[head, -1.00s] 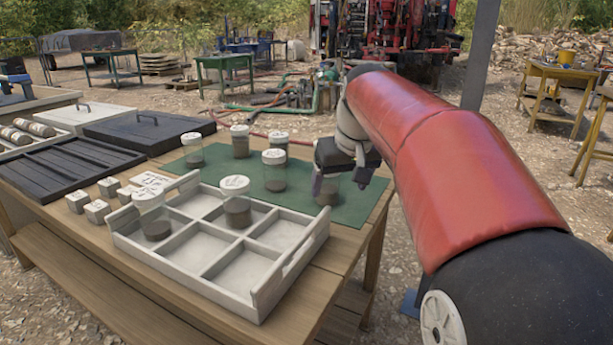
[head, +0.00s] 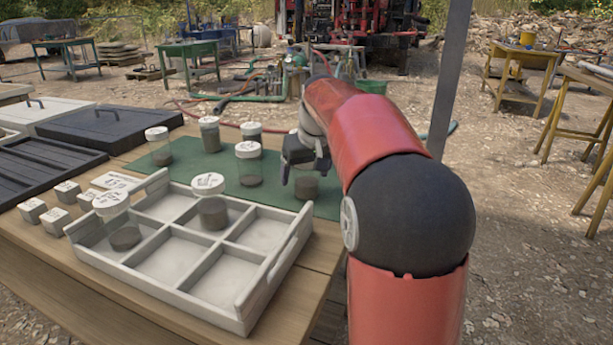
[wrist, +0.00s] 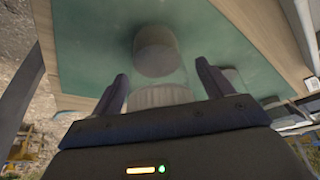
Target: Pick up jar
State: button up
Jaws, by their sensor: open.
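Several clear jars with white lids and dark mud inside stand on a green mat (head: 222,170). One jar (head: 306,187) at the mat's right side is directly under my gripper (head: 305,172), which hides its top in the head view. In the wrist view my open gripper (wrist: 165,84) has one finger on each side of this jar's lid (wrist: 160,97), with gaps visible. The jar's dark mud (wrist: 157,50) shows beyond the fingertips. The jar stands upright on the mat.
A white divided tray (head: 245,315) in front of the mat holds two jars (head: 211,205) (head: 118,228); its other visible compartments are empty. Other jars (head: 249,165) (head: 251,133) stand left of my gripper. Small grey blocks (head: 54,220) and a dark slatted tray (head: 45,165) lie at left.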

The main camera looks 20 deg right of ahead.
jog(key=shift+f, duration=0.1)
jog(key=c, duration=1.4)
